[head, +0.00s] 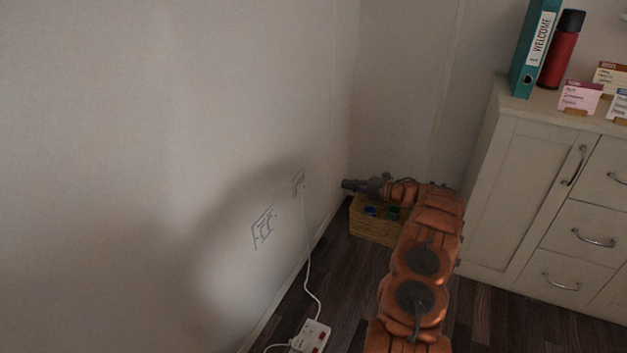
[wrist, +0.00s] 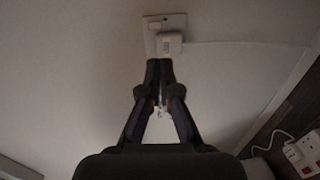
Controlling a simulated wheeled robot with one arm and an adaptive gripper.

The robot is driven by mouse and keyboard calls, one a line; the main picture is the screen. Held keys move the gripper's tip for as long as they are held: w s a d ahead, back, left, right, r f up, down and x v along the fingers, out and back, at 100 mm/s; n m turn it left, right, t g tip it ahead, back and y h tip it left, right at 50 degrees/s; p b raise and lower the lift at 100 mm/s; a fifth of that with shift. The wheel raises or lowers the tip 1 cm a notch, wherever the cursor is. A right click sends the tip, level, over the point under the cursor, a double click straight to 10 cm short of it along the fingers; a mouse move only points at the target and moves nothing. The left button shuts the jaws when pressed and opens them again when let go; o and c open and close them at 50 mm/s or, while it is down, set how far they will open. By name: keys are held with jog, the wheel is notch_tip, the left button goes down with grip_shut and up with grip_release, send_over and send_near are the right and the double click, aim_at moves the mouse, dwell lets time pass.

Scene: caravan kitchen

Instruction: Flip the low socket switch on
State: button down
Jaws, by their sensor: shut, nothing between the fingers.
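A single wall socket (head: 299,177) with a white plug in it is low on the left wall. In the wrist view the socket plate (wrist: 180,20) is ahead of my gripper, with the plug (wrist: 170,44) in its lower part. A small pale shape on the plate's upper left may be the switch; its position is too small to tell. My gripper (wrist: 160,66) is shut and empty, its tips just below the plug in the picture. I cannot tell whether they touch. In the head view my gripper (head: 345,184) is right of the socket, apparently off the wall.
A wider double wall socket (head: 264,228) is nearer on the same wall. A white cable (head: 307,265) hangs from the plug to a power strip (head: 312,336) on the floor. A yellow crate (head: 375,229) stands below my gripper. A cabinet (head: 535,185) is at right.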

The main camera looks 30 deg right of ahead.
aim_at(305, 175)
jog(key=shift+w, duration=0.1)
jog(key=b+x, duration=0.4)
jog(key=x, duration=1)
jog(key=shift+a, duration=0.1)
